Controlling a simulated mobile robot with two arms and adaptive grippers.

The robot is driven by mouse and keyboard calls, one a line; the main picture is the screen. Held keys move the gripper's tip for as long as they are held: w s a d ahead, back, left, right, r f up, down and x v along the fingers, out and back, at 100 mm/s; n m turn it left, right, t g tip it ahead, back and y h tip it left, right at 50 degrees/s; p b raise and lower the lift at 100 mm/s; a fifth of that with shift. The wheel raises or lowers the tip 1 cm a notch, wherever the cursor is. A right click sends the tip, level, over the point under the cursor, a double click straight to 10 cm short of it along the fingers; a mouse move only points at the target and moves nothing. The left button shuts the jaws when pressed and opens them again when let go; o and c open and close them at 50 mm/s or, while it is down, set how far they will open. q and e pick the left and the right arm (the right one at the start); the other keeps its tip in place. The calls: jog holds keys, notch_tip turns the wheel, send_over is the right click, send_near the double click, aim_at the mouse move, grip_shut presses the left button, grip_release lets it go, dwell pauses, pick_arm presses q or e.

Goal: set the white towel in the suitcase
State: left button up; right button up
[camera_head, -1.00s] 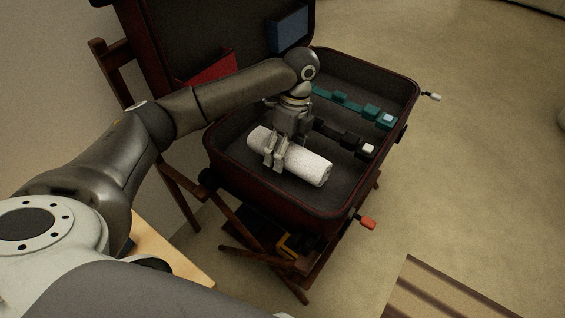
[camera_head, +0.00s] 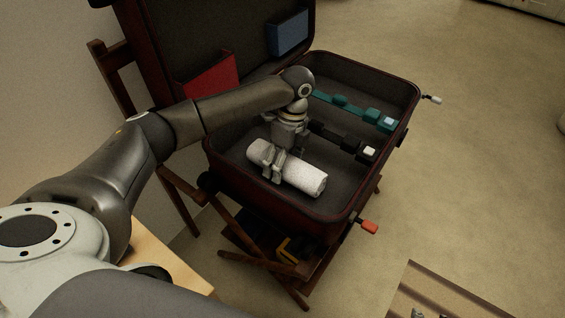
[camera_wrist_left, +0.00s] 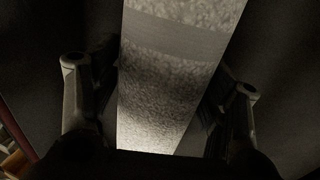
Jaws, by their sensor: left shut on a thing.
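The white towel (camera_head: 306,178) is a rolled cylinder inside the open dark red suitcase (camera_head: 290,200), near its front left part. My left gripper (camera_head: 271,172) is shut on the towel's left half from above. In the left wrist view the towel (camera_wrist_left: 170,75) runs between the two fingers, one on each side. The towel appears low, close to the suitcase floor, but I cannot tell whether it touches it. Small grey tips at the bottom edge of the head view may be my right gripper (camera_head: 432,314); their opening is unclear.
A teal strap (camera_head: 345,104) and a black strap (camera_head: 340,138) with buckles lie in the suitcase beside the towel. A red folder (camera_head: 212,82) and a blue pocket (camera_head: 289,34) are at the lid. A wooden folding stand (camera_head: 262,262) holds the suitcase. A striped mat (camera_head: 415,285) lies at right.

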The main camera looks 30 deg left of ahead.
aim_at(288, 153)
pick_arm(q)
jog(key=o, duration=1.2)
jog(key=shift+r, duration=0.1)
jog(key=p+v, duration=0.1)
jog(key=v, duration=0.2)
jog(key=shift+r, duration=0.3)
jog(key=p+v, duration=0.1)
jog(key=v, duration=0.6)
jog(key=shift+p, duration=0.4)
jog(key=shift+w+r, duration=0.2)
jog(key=shift+r, duration=0.5)
pick_arm(e)
jog(key=shift+s+d+g+h, duration=0.1)
jog(key=shift+s+d+g, duration=0.1)
jog(key=shift+s+g, duration=0.35)
jog(key=shift+s+d+g+h, duration=0.1)
jog(key=shift+s+d+g, duration=0.15)
jog(key=shift+s, duration=0.55)
jog(key=shift+s+d+g+h, duration=0.15)
jog(key=shift+s+g, duration=0.25)
jog(key=shift+s, duration=0.3)
